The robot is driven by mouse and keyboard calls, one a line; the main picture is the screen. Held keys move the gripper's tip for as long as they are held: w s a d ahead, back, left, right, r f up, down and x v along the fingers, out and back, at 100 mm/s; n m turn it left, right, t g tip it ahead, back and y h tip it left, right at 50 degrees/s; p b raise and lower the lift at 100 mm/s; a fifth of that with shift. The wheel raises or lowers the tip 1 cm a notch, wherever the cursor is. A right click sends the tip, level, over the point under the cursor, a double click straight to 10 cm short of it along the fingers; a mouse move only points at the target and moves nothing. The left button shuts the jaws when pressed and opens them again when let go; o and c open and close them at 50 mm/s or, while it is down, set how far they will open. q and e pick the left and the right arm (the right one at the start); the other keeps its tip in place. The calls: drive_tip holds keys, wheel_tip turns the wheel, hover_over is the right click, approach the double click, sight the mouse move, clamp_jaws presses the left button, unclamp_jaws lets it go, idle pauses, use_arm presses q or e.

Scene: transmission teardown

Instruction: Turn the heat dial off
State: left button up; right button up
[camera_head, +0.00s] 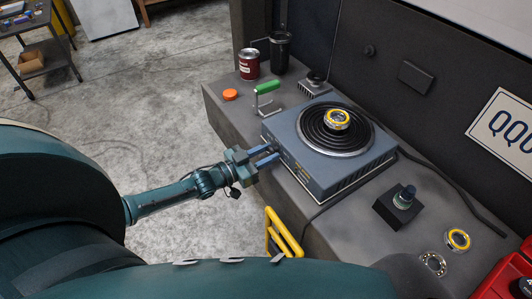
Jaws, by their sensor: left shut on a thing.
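The hot plate (328,171) is a blue-grey box with a black coil burner on top, standing on the grey bench. My left gripper (267,157) reaches in from the left. Its blue fingers are at the front face of the hot plate, near its left end, shut on the heat dial. The dial itself is hidden by the fingers, so its setting cannot be read. My right gripper is not in view.
A yellow-ringed bearing (337,119) sits on the coil. A green-handled tool (266,91), orange cap (230,94), red can (249,64) and black cup (280,50) stand behind. A black block (398,203) and more bearings (458,239) lie right. A yellow frame (284,236) stands below the bench edge.

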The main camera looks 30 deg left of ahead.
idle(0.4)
use_arm(q)
drive_tip(key=o, duration=0.7)
drive_tip(key=shift+s+a, duration=0.2)
drive_tip(key=shift+s, duration=0.05)
use_arm(e)
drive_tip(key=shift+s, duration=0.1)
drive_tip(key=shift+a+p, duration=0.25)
drive_tip(key=shift+p, duration=0.3)
use_arm(q)
drive_tip(key=shift+v, duration=6.3)
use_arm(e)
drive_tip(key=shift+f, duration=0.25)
